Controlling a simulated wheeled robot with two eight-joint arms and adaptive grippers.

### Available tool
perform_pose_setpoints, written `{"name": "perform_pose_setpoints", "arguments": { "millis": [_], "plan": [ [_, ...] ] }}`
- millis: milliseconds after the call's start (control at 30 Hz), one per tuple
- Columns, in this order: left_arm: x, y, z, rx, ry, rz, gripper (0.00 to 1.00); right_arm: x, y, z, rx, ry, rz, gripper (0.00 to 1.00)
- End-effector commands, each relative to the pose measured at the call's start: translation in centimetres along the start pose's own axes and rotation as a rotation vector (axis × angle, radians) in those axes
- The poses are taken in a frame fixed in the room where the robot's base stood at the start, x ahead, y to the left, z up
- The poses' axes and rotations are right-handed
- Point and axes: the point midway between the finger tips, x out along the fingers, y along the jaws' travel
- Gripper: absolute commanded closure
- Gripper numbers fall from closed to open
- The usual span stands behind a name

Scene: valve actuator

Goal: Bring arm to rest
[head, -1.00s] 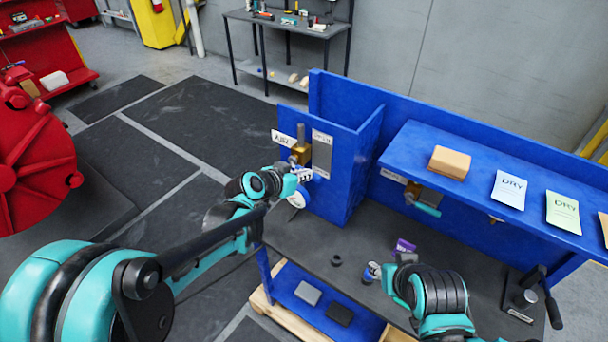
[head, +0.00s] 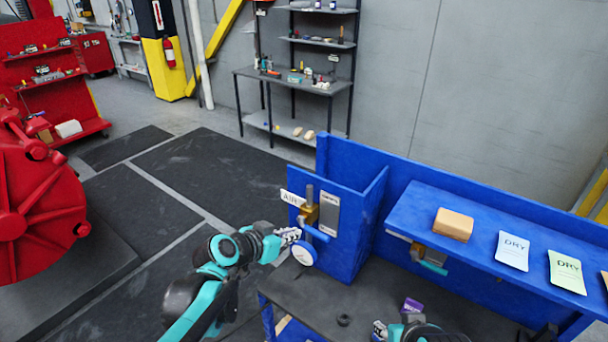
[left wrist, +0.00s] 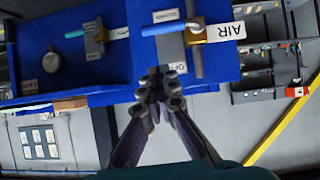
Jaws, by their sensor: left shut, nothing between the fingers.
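The brass air valve (head: 308,213) sits on the blue panel beside the AIR label (head: 291,198). Its blue lever (head: 315,233) sticks out sideways from it. The valve also shows in the left wrist view (left wrist: 204,36), with the lever (left wrist: 165,28) level there. My left gripper (head: 293,236) is shut and empty just left of the lever; in the left wrist view its fingertips (left wrist: 161,76) look apart from the valve.
A second valve with a teal handle (head: 432,267) is under the blue shelf (head: 400,212). The shelf holds a tan block (head: 453,224) and DRY packets (head: 512,251). A black ring (head: 343,320) lies on the dark bench (head: 310,300). Open floor lies left of the bench.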

Motion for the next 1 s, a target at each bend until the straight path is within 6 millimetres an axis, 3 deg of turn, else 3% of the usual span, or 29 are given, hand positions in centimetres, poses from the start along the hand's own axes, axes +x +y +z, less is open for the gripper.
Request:
{"name": "perform_pose_setpoints", "arguments": {
  "millis": [67,167,267,500,633,700,800,1000],
  "plan": [
    [-0.1,0.1,0.5,-0.004,-0.006,-0.003,1.00,0.3,0.0,0.2,0.000,0.000,0.000,0.60],
    [-0.6,0.3,3.0,-0.026,-0.043,-0.021,1.00,1.7,0.0,1.2,0.000,0.000,0.000,0.60],
    [-1.7,0.7,8.1,-0.078,-0.118,-0.065,1.00,4.3,0.0,3.0,0.000,0.000,0.000,0.60],
    [-6.0,0.6,23.3,-0.245,-0.314,-0.273,1.00,10.7,0.0,7.6,0.000,0.000,0.000,0.60],
    [-7.9,0.1,28.9,-0.313,-0.370,-0.384,1.00,12.7,0.0,9.1,0.000,0.000,0.000,0.60],
    [-8.6,-0.2,30.8,-0.337,-0.386,-0.428,1.00,13.3,0.0,9.5,0.000,0.000,0.000,0.60],
    [-9.3,-0.4,32.0,-0.357,-0.397,-0.463,1.00,13.7,0.0,9.8,0.000,0.000,0.000,0.60],
    [-9.6,-0.5,32.0,-0.363,-0.399,-0.473,1.00,13.5,0.0,9.6,0.000,0.000,0.000,0.60]
  ]
}}
